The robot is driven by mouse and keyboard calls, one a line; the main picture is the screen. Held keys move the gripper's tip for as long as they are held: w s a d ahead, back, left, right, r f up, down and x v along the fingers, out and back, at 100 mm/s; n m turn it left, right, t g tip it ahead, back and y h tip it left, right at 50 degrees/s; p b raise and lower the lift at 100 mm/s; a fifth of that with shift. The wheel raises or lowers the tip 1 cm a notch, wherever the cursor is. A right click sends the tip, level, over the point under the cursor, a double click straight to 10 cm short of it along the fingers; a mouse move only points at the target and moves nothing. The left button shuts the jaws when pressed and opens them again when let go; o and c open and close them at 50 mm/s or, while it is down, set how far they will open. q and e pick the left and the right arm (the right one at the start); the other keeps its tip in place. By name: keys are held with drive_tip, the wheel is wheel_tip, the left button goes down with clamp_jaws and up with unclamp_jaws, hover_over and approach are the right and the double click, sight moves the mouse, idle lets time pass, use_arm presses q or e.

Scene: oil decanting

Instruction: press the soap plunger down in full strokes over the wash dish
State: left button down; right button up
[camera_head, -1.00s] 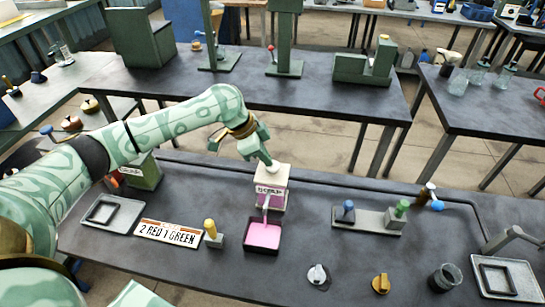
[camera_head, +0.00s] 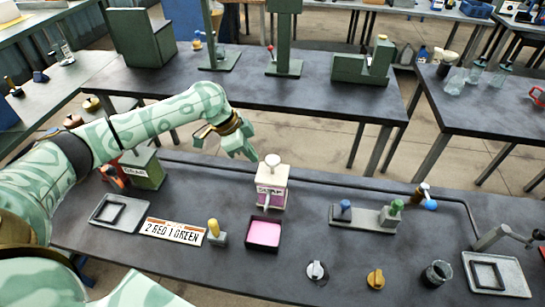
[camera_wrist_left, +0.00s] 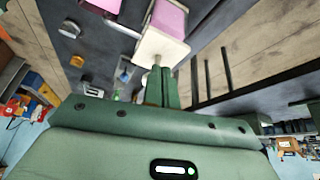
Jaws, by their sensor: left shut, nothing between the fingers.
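The soap dispenser (camera_head: 272,188) is a pale box with a pink-filled window and a label, standing upright on the bench. Its white plunger head (camera_head: 272,160) stands raised on a short stem. The dark square wash dish (camera_head: 262,250) sits in front of it with pink soap (camera_head: 264,233) covering its floor. My left gripper (camera_head: 247,154) is shut and empty, up and left of the plunger head and apart from it. In the left wrist view the shut fingers (camera_wrist_left: 160,88) point toward the dispenser (camera_wrist_left: 166,38). My right gripper is not in view.
A rack with blue and green knobs (camera_head: 365,218) stands right. A green box (camera_head: 148,170) is under my arm.

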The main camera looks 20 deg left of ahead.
use_arm(q)
drive_tip(key=p+v, duration=0.2)
drive_tip(key=v, duration=1.2)
drive_tip(key=shift+r, duration=0.25)
drive_tip(key=shift+s, duration=0.1)
idle(0.3)
